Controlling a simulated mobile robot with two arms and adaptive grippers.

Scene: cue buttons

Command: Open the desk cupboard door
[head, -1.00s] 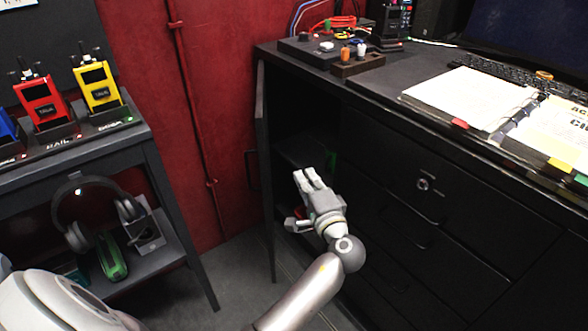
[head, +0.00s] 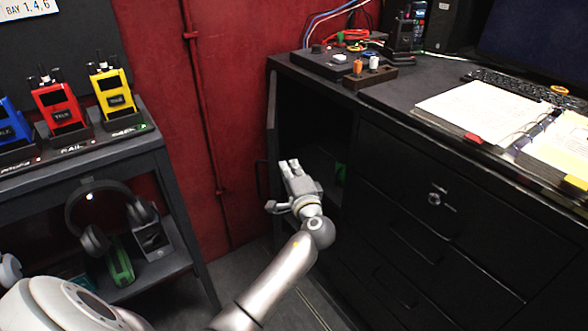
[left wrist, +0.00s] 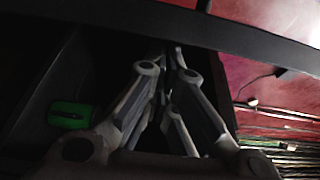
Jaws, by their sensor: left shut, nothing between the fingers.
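The desk cupboard door (head: 272,112) stands swung out at the left end of the dark desk, seen almost edge-on in the head view. Its handle (head: 262,178) sticks out on the left, toward the red wall. My left gripper (head: 289,168) is shut and empty, in front of the opening on the door's inner side. I cannot tell whether it touches the door. My right gripper is out of view.
Drawers with a lock (head: 435,198) fill the desk front to the right. A shelf rack (head: 150,150) with radios and headphones (head: 90,215) stands at the left. Bare floor lies between rack and desk. A binder (head: 480,110) lies on the desk.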

